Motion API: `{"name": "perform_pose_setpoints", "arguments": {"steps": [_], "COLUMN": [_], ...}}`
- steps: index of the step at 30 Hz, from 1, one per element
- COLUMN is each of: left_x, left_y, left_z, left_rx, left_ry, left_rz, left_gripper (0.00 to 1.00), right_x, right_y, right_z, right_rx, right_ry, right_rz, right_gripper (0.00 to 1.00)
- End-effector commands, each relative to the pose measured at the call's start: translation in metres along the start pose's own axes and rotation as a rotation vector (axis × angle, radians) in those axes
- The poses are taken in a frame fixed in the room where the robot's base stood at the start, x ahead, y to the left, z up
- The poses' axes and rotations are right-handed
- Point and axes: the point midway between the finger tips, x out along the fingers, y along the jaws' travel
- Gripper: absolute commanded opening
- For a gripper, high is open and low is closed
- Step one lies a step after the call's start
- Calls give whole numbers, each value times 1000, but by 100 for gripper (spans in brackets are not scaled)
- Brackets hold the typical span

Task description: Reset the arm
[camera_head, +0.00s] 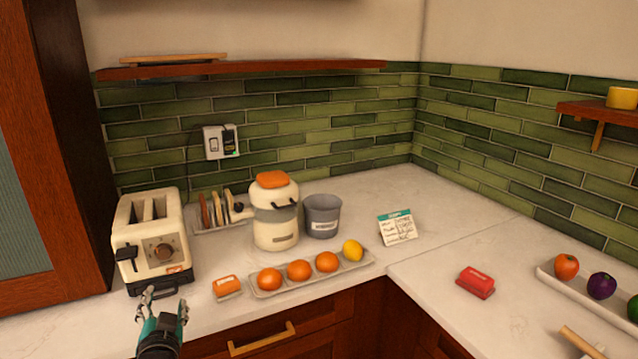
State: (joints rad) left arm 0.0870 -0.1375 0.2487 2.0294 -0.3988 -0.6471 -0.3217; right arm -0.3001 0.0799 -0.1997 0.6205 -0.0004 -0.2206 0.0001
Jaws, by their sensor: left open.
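My left gripper (163,303) is at the lower left in the head view. My right gripper is not in view.
A long tray (312,281) holds oranges and a lemon (352,250). An orange sponge-like block (227,287), a cream juicer (275,212), a grey bucket (322,216) and a card (397,227) stand nearby. A red block (475,282) lies right. Counter between is clear.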

Motion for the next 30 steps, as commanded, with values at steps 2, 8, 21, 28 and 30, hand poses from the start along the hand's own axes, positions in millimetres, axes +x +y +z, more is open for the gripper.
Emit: {"name": "perform_pose_setpoints", "arguments": {"steps": [2, 8, 21, 28, 30], "left_x": [-24, -124, -280, -311, -306], "left_y": [20, 82, 119, 134, 145], "left_z": [32, 115, 188, 217, 230], "left_rx": [-8, -45, -23, -3, -1], "left_ry": [-92, -405, -818, -930, -935], "left_rz": [89, 374, 677, 741, 743], "left_gripper": [54, 54, 54, 54, 54], "right_x": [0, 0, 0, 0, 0], "right_y": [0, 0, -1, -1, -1], "right_z": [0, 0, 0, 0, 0], "right_rx": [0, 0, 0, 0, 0], "right_ry": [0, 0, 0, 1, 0], "right_rz": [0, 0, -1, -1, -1], "right_gripper": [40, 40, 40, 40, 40]}}
